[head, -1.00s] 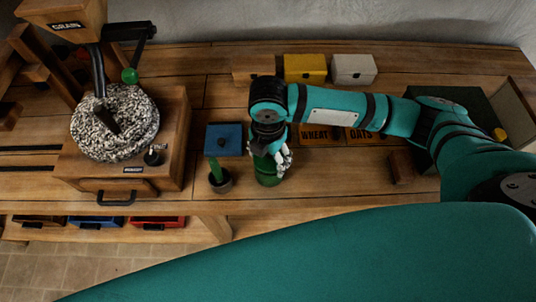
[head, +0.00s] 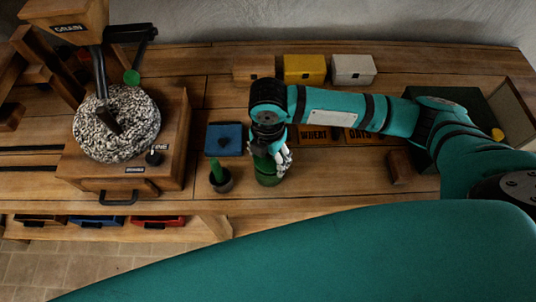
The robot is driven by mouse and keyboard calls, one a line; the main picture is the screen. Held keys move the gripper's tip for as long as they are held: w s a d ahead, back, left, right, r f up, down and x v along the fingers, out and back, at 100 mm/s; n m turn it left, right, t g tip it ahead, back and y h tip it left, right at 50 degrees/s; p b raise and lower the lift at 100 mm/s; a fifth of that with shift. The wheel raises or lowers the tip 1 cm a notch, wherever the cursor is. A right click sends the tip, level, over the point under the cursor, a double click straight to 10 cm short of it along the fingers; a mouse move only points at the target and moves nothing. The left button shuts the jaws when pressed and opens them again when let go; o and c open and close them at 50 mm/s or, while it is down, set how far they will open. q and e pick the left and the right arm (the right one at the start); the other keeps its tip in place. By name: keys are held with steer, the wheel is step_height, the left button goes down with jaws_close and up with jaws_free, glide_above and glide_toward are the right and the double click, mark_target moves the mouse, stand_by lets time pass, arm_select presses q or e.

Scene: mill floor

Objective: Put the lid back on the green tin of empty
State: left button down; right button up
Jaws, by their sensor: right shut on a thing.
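The green tin (head: 268,180) stands on the bench near its front edge, below my right gripper. My right gripper (head: 272,157) points down right over the tin's top, shut on a green piece that looks like the lid. The fingers and wrist hide most of the lid and the tin's rim, so I cannot tell whether the lid is seated on the rim or just above it. My left gripper is out of view.
A dark pot with a green handle (head: 217,173) stands close left of the tin, with a blue box (head: 224,139) behind it. The grain mill (head: 118,125) fills the left. Yellow (head: 304,68) and white (head: 353,69) boxes stand at the back. A brown block (head: 400,167) lies right.

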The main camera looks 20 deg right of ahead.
steer(key=shift+p, duration=0.5)
steer(key=shift+f+p, duration=0.15)
steer(key=shift+p, duration=0.2)
stand_by(1.0)
steer(key=shift+p, duration=0.45)
stand_by(0.4)
steer(key=o, duration=1.1)
steer(key=shift+c, duration=0.2)
steer(key=shift+o, duration=0.3)
steer(key=shift+r+p, duration=3.55)
steer(key=shift+p, duration=0.3)
